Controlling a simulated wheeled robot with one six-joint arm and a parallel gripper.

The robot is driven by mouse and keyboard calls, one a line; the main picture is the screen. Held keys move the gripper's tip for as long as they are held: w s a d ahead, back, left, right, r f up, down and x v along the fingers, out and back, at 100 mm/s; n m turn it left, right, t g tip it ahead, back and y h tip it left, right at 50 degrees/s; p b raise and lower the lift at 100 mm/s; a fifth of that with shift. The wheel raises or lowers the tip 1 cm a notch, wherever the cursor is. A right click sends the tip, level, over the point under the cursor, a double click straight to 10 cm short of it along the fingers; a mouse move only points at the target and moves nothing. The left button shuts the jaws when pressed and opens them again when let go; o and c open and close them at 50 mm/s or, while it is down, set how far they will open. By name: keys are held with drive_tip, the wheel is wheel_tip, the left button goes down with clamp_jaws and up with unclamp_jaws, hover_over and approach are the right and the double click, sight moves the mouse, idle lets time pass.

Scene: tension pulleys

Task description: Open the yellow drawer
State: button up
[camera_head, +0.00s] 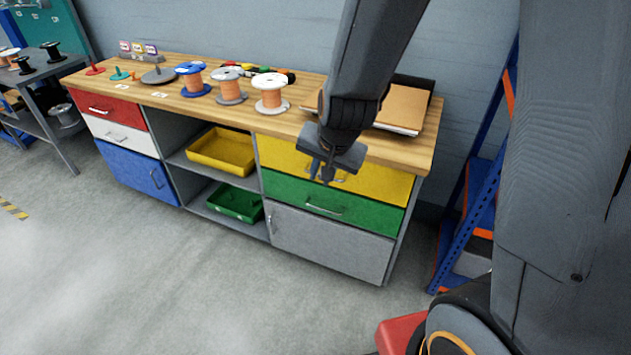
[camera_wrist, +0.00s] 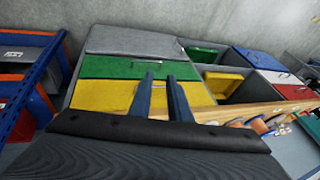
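The yellow drawer (camera_head: 385,183) is shut, at the top of the cabinet's right column under the wooden worktop. It also shows in the wrist view (camera_wrist: 100,96). Its metal handle (camera_head: 341,180) is partly hidden behind my gripper. My gripper (camera_head: 321,172) points down in front of the yellow drawer, close to the handle. I cannot tell whether a finger touches the handle.
Below are a green drawer (camera_head: 350,208) and a grey door (camera_head: 335,243). Cable spools and a cardboard-coloured folder (camera_head: 404,106) lie on the worktop (camera_head: 170,98). A blue shelf frame (camera_head: 470,220) stands at the right. The floor in front (camera_head: 150,260) is clear.

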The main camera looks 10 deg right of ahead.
drive_tip(key=w+a+f+m+t+h+b, duration=0.2)
drive_tip(key=w+f+m+t+h+b, duration=0.35)
drive_tip(key=w+f+m+b, duration=0.8)
drive_tip(key=w+d+f+m+h, duration=0.1)
drive_tip(key=w+d+f, duration=0.1)
drive_tip(key=w+d+f+m+t+h+b, duration=0.1)
drive_tip(key=w+d+f+m+h, duration=0.1)
drive_tip(key=w, duration=0.1)
drive_tip(key=w+d+f+m+t+h+b, duration=0.1)
drive_tip(key=w+d+f+m, duration=0.1)
drive_tip(key=w, duration=0.1)
drive_tip(key=shift+w+d+f, duration=0.2)
drive_tip(key=shift+d+f, duration=0.1)
drive_tip(key=shift+d, duration=0.05)
clamp_jaws()
